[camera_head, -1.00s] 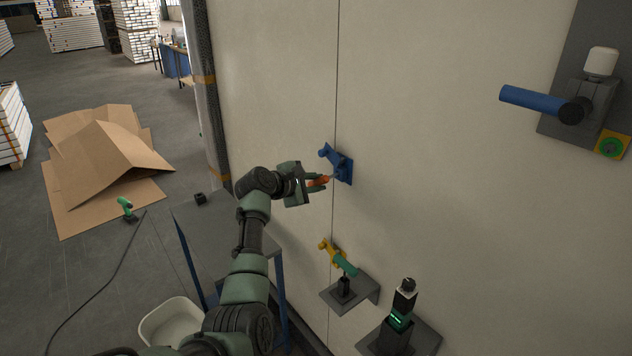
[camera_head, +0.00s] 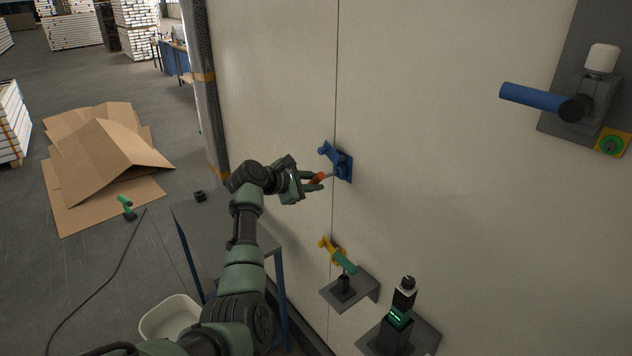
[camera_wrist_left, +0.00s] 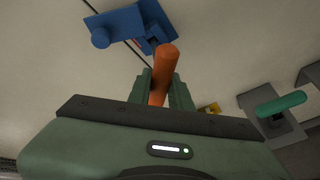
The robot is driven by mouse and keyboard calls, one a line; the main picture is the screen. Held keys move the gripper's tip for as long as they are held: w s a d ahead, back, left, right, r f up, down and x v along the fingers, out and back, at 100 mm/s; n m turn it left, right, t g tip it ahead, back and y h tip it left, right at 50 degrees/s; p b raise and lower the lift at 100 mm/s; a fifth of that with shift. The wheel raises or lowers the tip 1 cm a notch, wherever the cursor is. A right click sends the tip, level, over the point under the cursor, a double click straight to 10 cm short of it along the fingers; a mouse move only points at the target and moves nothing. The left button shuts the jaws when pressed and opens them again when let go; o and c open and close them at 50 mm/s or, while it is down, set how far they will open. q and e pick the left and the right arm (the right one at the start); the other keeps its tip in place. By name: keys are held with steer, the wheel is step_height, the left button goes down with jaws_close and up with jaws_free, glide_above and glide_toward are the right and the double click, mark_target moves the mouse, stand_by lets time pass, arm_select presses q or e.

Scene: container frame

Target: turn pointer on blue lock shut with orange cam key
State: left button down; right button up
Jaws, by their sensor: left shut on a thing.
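The blue lock (camera_head: 337,162) is fixed on the pale wall at the seam, and it also shows at the top of the left wrist view (camera_wrist_left: 128,24). My left gripper (camera_head: 318,181) is shut on the orange cam key (camera_head: 317,178), whose orange handle stands between the fingers in the left wrist view (camera_wrist_left: 164,72). The key's grey shaft points at the lower part of the blue lock. I cannot tell whether its tip is inside the lock. A small red part shows on the lock near the key. The lock's pointer cannot be made out clearly. My right gripper is not in view.
A yellow lock (camera_head: 328,247) and a teal-handled tool on a grey shelf (camera_head: 352,289) sit below. A black and green device (camera_head: 399,318) stands lower right. A blue lever (camera_head: 540,100) juts out at upper right. A grey table (camera_head: 215,235) stands left.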

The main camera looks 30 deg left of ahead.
arm_select(q)
steer(key=s+a, duration=0.2)
steer(key=s, duration=0.3)
steer(key=shift+s+a, duration=0.2)
steer(key=shift+s, duration=0.1)
stand_by(0.4)
steer(key=c, duration=2.1)
jaws_free()
jaws_close()
steer(key=s+a, duration=0.3)
steer(key=s, duration=0.4)
steer(key=shift+s, duration=0.25)
